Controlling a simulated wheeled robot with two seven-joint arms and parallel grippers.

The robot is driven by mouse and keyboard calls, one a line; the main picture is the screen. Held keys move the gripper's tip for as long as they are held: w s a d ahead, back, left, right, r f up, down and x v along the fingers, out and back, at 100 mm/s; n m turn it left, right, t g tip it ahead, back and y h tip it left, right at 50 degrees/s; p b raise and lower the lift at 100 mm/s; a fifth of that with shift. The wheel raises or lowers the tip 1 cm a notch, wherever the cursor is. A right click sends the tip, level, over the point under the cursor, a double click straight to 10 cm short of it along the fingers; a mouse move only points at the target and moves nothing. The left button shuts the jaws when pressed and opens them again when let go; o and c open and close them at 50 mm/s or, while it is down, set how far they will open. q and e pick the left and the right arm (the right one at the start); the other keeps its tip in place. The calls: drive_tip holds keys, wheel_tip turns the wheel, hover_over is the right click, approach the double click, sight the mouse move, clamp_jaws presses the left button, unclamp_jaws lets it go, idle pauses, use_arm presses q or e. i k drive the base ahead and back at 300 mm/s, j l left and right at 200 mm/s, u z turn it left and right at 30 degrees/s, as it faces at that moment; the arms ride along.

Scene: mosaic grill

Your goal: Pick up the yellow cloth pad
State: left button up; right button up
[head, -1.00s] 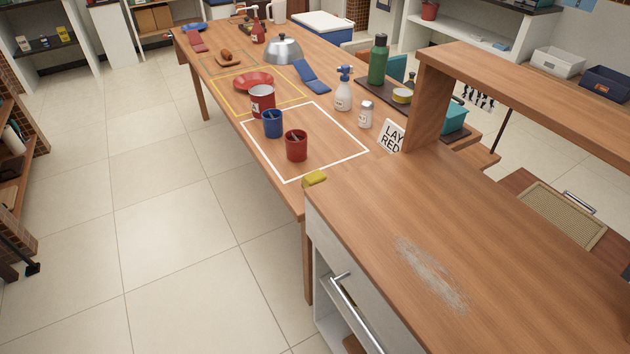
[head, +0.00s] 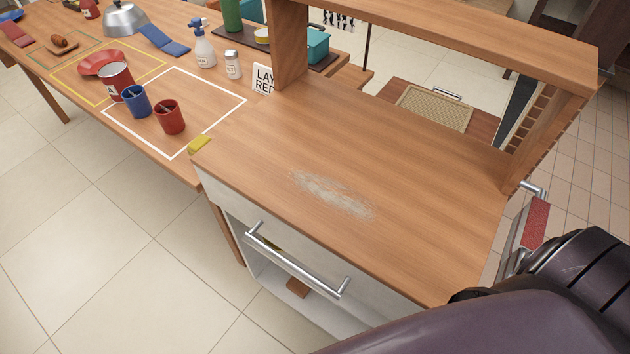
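A small yellow pad (head: 200,145) lies at the near corner of the long wooden table, against the left end of the wooden counter (head: 420,210). It looks like a folded cloth or a sponge; I cannot tell which. Another small bit of yellow (head: 271,244) shows behind the drawer handle in the cabinet below the counter, mostly hidden. A dark arm link of mine fills the lower right corner.
A red mug (head: 169,117) and a blue mug (head: 135,101) stand inside the white outline left of the yellow pad. A metal drawer handle (head: 295,268) juts from the cabinet front. The counter top is clear except for a pale scuffed patch (head: 333,193). A wooden shelf (head: 440,40) rises behind it.

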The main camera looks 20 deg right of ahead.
sight(202, 140)
drive_tip(key=k+j+z, duration=0.2)
drive_tip(key=i+j+z, duration=0.3)
drive_tip(key=j+z, duration=0.3)
drive_tip(key=i+j+z, duration=0.25)
drive_tip(key=j+z, duration=0.3)
drive_tip(key=j, duration=0.15)
drive_tip(key=k, duration=0.05)
